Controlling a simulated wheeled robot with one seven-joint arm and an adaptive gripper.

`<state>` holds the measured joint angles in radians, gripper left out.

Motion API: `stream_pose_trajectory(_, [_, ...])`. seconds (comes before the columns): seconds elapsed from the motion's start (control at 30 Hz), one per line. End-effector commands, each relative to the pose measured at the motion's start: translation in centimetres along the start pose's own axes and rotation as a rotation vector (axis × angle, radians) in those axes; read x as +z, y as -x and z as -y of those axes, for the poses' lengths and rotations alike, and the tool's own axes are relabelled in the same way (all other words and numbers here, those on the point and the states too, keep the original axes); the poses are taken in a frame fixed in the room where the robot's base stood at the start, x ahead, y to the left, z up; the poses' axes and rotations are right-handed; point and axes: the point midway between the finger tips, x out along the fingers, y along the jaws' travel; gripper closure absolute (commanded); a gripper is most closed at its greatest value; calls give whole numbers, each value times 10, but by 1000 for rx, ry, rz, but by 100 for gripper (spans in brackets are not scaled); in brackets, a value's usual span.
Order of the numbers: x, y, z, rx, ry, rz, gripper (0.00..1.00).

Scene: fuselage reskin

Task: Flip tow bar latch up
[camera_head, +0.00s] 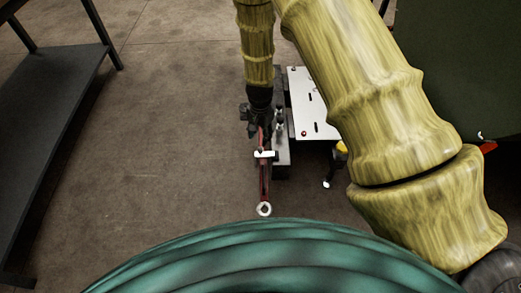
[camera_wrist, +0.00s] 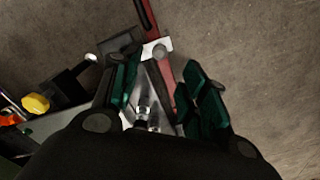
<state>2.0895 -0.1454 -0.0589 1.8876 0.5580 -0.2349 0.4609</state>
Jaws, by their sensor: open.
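The red tow bar (camera_head: 263,183) lies low over the floor, with a pale ring at its near end. A small white piece (camera_head: 265,154) crosses it partway along; it also shows in the wrist view (camera_wrist: 157,48). I cannot tell for sure whether this piece is the latch. My gripper (camera_wrist: 158,76) has dark green fingers spread apart over the bar's inner end. A silver cylindrical fitting (camera_wrist: 145,108) shows between the fingers, and I cannot tell whether they touch it. In the head view my gripper (camera_head: 259,115) points down at the bar, its fingertips hard to make out.
A white plate (camera_head: 310,100) with small holes stands right of the bar. A yellow knob (camera_head: 341,148) is near its corner; it also shows in the wrist view (camera_wrist: 37,103). A dark table (camera_head: 45,110) stands at left. Floor between it and the bar is clear.

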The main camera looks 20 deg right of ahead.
Motion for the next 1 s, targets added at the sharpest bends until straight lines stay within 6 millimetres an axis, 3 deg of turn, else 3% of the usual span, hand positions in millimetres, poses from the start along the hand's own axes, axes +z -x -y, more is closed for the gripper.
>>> stream_pose_trajectory(0.3, [0, -54, -1, 1, -1, 1, 56])
stream_pose_trajectory(0.5, [0, -79, -1, 0, 0, 0, 56])
stream_pose_trajectory(0.7, [0, -91, -1, 0, 1, 0, 56])
stream_pose_trajectory(1.0, [0, -92, -1, 0, 1, 0, 56])
